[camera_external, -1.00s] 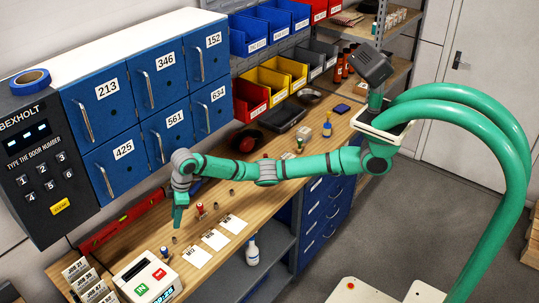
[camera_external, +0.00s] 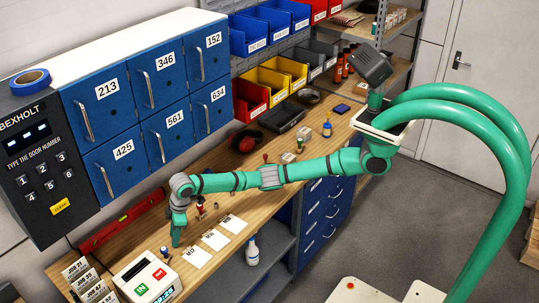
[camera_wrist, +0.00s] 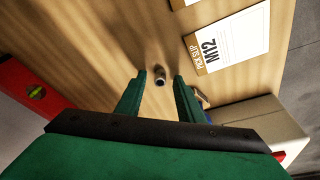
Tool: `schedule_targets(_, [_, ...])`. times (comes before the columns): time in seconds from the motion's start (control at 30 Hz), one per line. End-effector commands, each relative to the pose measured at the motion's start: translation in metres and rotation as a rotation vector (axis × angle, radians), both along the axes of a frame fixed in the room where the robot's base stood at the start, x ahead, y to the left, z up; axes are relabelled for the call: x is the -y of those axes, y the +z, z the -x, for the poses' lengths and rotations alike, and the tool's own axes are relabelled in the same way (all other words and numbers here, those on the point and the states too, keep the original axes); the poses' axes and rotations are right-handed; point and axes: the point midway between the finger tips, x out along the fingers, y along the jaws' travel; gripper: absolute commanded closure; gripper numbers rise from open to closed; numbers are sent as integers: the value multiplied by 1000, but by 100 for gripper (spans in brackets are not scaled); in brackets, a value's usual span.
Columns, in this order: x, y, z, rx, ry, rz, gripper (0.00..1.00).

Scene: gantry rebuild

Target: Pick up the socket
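A small metal socket (camera_wrist: 160,79) stands on the wooden bench in the wrist view. It lies between the tips of my gripper (camera_wrist: 160,88), whose two green fingers are apart with a gap on each side of it. In the external view my gripper (camera_external: 176,243) points down low over the bench near the pick slips, and it hides the socket there. Other small sockets (camera_external: 216,205) stand farther back on the bench in the external view.
Pick slips (camera_external: 196,257) lie right of my gripper; one marked M12 (camera_wrist: 232,40) shows in the wrist view. A red level (camera_external: 118,226) lies along the back. A white IN/OUT box (camera_external: 146,276) stands in front, and a stamp (camera_external: 164,254) is close by.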

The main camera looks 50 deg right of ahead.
Motion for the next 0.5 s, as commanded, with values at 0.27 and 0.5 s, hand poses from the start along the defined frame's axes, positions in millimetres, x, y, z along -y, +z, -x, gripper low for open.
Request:
schedule_targets(0.27, [0, 0, 0, 0, 0, 0, 85])
schedule_targets(0.5, [0, 0, 0, 0, 0, 0, 100])
